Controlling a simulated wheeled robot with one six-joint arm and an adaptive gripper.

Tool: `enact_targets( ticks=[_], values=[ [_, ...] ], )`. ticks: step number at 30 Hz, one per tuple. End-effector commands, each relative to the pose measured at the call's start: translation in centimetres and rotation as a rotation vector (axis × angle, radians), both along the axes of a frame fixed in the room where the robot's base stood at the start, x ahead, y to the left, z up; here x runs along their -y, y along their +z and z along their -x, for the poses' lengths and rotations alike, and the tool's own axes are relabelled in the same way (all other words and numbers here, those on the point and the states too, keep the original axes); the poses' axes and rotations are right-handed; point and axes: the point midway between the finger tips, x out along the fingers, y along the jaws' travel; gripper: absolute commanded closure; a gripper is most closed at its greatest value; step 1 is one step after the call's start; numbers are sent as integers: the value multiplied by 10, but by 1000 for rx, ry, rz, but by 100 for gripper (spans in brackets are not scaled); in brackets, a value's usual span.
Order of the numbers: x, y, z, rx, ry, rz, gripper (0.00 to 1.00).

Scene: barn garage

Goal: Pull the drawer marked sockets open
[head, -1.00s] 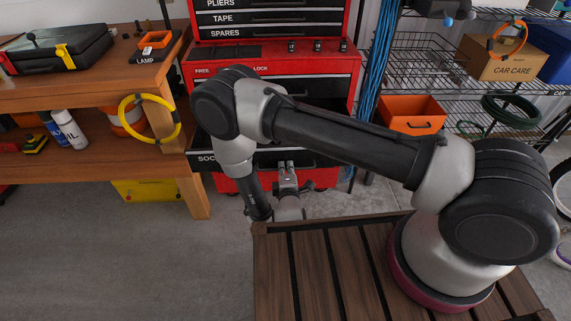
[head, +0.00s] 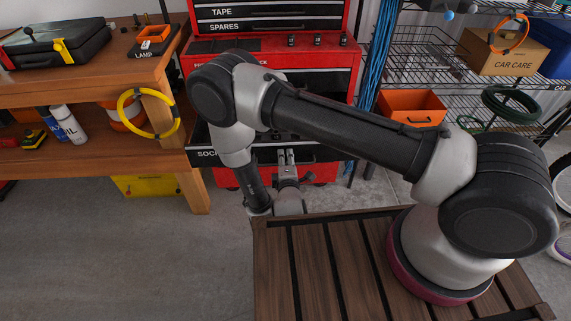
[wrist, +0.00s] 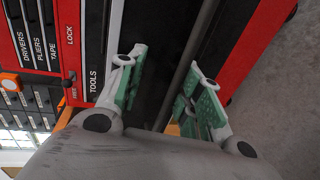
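The drawer marked sockets (head: 207,154) is black, low in the red tool chest, and its label is partly hidden by my arm. It stands out from the chest, with a strip of its dark inside showing. My gripper (head: 287,157) is at the middle of its front. In the wrist view the two green-padded fingers (wrist: 164,94) are apart, one on each side of a long grey bar (wrist: 184,78), likely the drawer's handle. A gap shows beside the bar, and I cannot tell whether either finger touches it.
The red tool chest (head: 340,72) has other drawers above, which look shut. A wooden workbench (head: 195,190) stands close on the left. Wire shelves with an orange bin (head: 412,107) are on the right. The grey floor (head: 120,245) in front is clear.

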Motion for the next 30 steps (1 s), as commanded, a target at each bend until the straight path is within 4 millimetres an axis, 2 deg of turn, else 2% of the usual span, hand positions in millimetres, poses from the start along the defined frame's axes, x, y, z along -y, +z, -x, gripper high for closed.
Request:
enact_targets(
  ticks=[2, 3, 6, 7, 9, 12, 14, 17, 18, 30],
  values=[
    [-1, 21, -1, 11, -2, -3, 70],
    [-1, 30, -1, 14, -2, -3, 63],
    [-1, 53, -1, 18, -4, -4, 27],
    [0, 58, -1, 17, -4, -3, 19],
    [0, 70, 0, 16, -4, -1, 19],
    [1, 81, 0, 15, -4, 2, 20],
    [0, 84, 0, 14, -3, 2, 33],
    [0, 86, 0, 11, -3, 1, 64],
    [0, 86, 0, 11, -2, 1, 70],
    [0, 84, 0, 8, -4, -13, 70]
  ],
)
